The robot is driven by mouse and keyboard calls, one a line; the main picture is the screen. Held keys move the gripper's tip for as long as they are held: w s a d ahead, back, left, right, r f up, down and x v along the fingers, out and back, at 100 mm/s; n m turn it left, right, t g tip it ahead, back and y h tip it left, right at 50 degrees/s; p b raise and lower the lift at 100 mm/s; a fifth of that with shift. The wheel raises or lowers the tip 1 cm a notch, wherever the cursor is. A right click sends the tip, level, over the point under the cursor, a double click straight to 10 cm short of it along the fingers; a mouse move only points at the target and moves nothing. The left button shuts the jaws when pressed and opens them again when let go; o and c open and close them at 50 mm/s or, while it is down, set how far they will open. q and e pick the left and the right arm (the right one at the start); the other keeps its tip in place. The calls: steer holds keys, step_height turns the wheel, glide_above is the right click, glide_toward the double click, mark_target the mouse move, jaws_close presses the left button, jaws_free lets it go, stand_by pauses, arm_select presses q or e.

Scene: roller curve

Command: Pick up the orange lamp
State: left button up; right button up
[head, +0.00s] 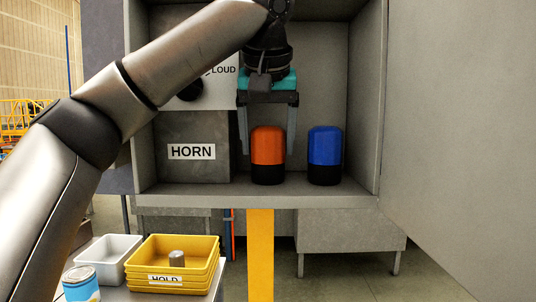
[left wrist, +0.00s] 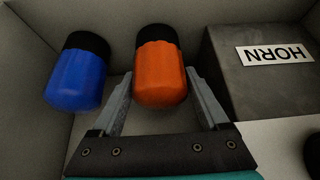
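The orange lamp (head: 268,146) has a black base and stands upright on the cabinet shelf. It also shows in the left wrist view (left wrist: 159,75). My left gripper (head: 266,145) comes down from above with its fingers pointing down. Its fingers are spread, one on each side of the lamp's upper part, with gaps visible in the left wrist view (left wrist: 160,92). It is open and holds nothing. My right gripper is in neither view.
A blue lamp (head: 325,146) with a black base stands close to the right of the orange one. A grey block labelled HORN (head: 205,133) is on the left. Cabinet walls (head: 366,100) enclose the sides. Below, yellow HOLD trays (head: 148,252), a white tray (head: 108,246) and a can (head: 80,284) sit at lower left.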

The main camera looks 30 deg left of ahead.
arm_select(q)
steer(key=c, duration=1)
steer(key=shift+c, duration=0.3)
steer(key=shift+r, duration=0.15)
